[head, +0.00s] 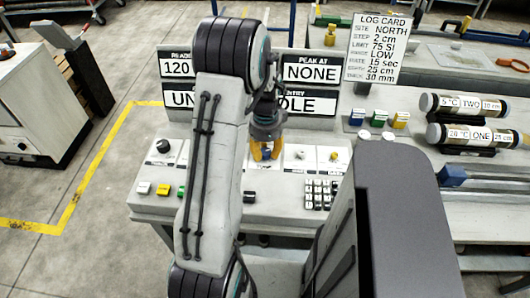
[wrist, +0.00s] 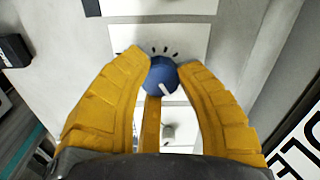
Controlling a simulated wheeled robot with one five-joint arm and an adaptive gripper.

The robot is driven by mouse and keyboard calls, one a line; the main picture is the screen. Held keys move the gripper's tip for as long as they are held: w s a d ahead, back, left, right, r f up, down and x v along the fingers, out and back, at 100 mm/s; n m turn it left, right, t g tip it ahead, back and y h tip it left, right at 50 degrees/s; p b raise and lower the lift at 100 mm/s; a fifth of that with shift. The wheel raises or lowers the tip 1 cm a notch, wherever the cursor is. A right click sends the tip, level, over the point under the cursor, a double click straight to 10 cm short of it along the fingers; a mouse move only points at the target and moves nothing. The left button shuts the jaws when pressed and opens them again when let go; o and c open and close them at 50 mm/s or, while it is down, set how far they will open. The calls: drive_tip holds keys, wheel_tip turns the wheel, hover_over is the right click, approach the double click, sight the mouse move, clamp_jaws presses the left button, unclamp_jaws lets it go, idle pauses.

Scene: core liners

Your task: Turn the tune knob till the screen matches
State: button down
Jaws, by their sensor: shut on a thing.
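My gripper (head: 262,152) is down at the sloped control panel, its yellow fingers closed around a blue knob. In the wrist view the blue knob (wrist: 161,76) sits between the fingertips of my gripper (wrist: 160,72), with a white pointer mark toward the lower right and black tick marks beside it. In the head view my arm and gripper mostly hide the knob. The screen (head: 312,103) behind the panel shows "120" at upper left, "PEAK AT NONE" at upper right, and a lower line partly hidden by my arm, ending in "OLE".
A log card (head: 376,48) lists NORTH, 2 cm, 75 SI, LOW, 15 sec, 25 cm and 30 mm. A black knob (head: 163,146), colored buttons and a keypad (head: 321,192) are on the panel. Labeled cylinders (head: 472,136) lie on the right bench.

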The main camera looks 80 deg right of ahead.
sight(267, 151)
drive_tip(key=shift+s+m, duration=0.1)
drive_tip(key=shift+m, duration=0.3)
drive_tip(key=c, duration=0.8)
unclamp_jaws()
drive_tip(key=shift+c, duration=0.2)
wheel_tip(267, 151, up, 12)
idle(0.8)
